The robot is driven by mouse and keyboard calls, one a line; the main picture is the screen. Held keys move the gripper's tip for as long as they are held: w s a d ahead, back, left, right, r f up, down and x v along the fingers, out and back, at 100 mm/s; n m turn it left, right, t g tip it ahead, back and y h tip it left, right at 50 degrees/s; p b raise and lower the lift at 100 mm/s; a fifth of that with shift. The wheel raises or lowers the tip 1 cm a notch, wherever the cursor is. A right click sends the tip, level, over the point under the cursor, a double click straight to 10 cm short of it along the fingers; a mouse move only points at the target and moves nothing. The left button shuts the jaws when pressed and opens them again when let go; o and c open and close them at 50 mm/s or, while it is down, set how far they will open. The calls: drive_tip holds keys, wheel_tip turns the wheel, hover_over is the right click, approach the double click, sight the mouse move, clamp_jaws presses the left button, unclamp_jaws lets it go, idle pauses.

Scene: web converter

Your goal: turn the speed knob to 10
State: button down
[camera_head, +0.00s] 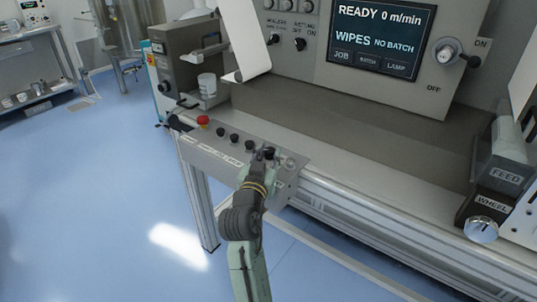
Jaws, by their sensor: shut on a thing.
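My gripper (263,155) is at the right part of the control panel (215,152) on the front edge of the machine. Its jaws are shut on a small dark knob there, mostly hidden by the fingers. I take this to be the speed knob, but its label and pointer are too small or hidden to read. The screen (375,35) shows READY, 0 m/min, WIPES and NO BATCH.
A red button (203,121) and several black knobs (234,138) line the panel to the left of my gripper. A round silver part (290,163) sits close at its right. A FEED unit (503,165) and a WHEEL knob (481,230) are at the right. Blue floor is open at left.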

drive_tip(key=m+h+b, duration=0.1)
drive_tip(key=h, duration=0.1)
drive_tip(key=m+g+h+b, duration=0.2)
drive_tip(key=m+h+b, duration=0.1)
drive_tip(key=shift+w+a+f+h, duration=0.15)
drive_tip(key=shift+a+h, duration=0.15)
drive_tip(key=shift+a, duration=0.1)
drive_tip(key=m+g+h+b, duration=0.4)
drive_tip(key=g+h, duration=0.1)
drive_tip(key=shift+w+m+g, duration=0.15)
drive_tip(key=shift+m+g, duration=0.15)
drive_tip(key=shift+g, duration=0.3)
drive_tip(key=c, duration=1.3)
unclamp_jaws()
drive_tip(key=shift+a, duration=0.15)
drive_tip(key=v, duration=1.1)
drive_tip(key=shift+s+a, duration=0.3)
